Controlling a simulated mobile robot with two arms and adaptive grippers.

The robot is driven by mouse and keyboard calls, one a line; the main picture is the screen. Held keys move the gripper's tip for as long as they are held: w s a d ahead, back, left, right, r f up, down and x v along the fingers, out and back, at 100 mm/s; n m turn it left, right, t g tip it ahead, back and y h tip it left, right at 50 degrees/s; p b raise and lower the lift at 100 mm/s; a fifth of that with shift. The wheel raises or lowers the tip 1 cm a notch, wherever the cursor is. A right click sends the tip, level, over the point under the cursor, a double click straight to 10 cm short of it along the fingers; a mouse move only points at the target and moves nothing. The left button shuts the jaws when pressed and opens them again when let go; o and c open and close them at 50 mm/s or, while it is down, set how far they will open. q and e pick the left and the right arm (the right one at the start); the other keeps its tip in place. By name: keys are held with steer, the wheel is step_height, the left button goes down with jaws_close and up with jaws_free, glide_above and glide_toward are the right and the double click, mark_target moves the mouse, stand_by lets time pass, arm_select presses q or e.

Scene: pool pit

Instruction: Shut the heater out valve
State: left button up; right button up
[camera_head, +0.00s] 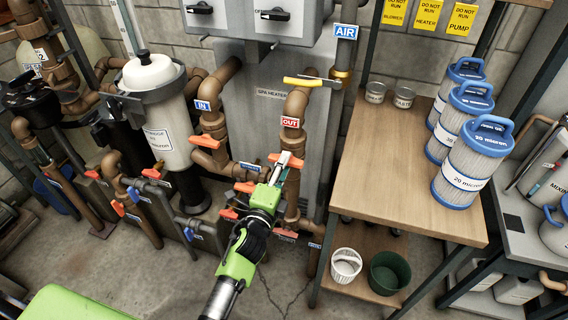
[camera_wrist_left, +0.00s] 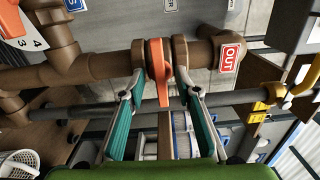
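The heater out valve has an orange handle (camera_head: 287,160) on the brown vertical pipe below the red OUT label (camera_head: 290,122). In the left wrist view the orange handle (camera_wrist_left: 160,72) lies between the two fingers, and the OUT label (camera_wrist_left: 230,57) is to its right. My left gripper (camera_head: 279,168) is at this valve, with its fingers (camera_wrist_left: 160,93) open on either side of the handle. A gap shows between each finger and the handle. The handle's far end is partly hidden in the head view. My right gripper is not in view.
The heater in valve (camera_head: 205,142) with its IN label (camera_head: 202,105) stands to the left. A yellow-handled valve (camera_head: 310,82) is above, near the AIR label. A wooden bench (camera_head: 385,185) with filter cartridges is close on the right. Bare floor lies below.

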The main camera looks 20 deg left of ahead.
arm_select(q)
steer(key=s, duration=0.7)
steer(key=shift+p, duration=0.35)
steer(key=shift+a, duration=0.1)
